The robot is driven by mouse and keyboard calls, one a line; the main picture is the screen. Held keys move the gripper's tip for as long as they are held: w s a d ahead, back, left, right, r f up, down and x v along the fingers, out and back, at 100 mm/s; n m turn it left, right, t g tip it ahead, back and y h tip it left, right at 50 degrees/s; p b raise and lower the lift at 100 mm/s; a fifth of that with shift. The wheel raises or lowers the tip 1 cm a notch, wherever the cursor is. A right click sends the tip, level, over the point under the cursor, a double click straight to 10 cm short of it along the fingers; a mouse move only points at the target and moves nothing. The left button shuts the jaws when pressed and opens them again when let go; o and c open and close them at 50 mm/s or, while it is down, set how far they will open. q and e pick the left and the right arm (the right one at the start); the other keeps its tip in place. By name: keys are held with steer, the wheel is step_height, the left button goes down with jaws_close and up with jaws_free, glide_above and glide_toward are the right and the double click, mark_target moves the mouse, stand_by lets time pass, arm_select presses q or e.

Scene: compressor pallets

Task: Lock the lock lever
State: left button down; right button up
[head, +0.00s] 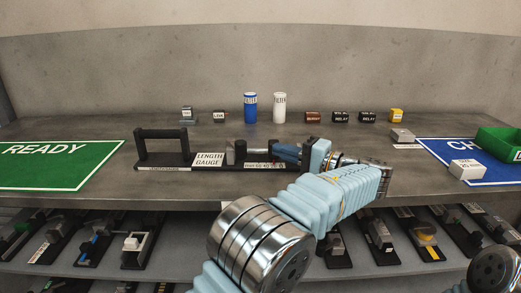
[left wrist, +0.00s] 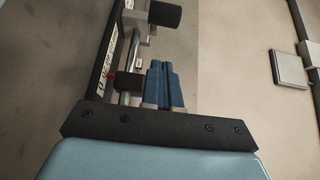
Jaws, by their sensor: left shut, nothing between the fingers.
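The length gauge (head: 209,160) is a long black fixture on the table with a tall black handle at its left end and a scale strip along its front. A dark upright post (head: 240,149) stands near its middle. The left wrist view shows the gauge's scale edge (left wrist: 101,84), a metal rod (left wrist: 133,58) and a black round knob (left wrist: 164,14). I cannot pick out the lock lever for sure. My left gripper (head: 276,149) points left over the gauge's right part; its blue fingers (left wrist: 160,66) are together and empty. The arm hides the gauge's right end. My right gripper is out of view.
A blue and a white cylinder (head: 279,107) stand behind the gauge, among several small labelled blocks. A green READY mat (head: 55,165) lies left. A blue mat (head: 440,152) with a white box (head: 467,169) and a green bin (head: 497,145) are right. A lower shelf holds several fixtures.

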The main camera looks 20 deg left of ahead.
mark_target(236, 144)
arm_select(q)
steer(key=a, duration=0.4)
steer(key=shift+s+a, duration=0.1)
steer(key=shift+s, duration=0.15)
steer(key=shift+s+a, duration=0.35)
steer(key=shift+a, duration=0.3)
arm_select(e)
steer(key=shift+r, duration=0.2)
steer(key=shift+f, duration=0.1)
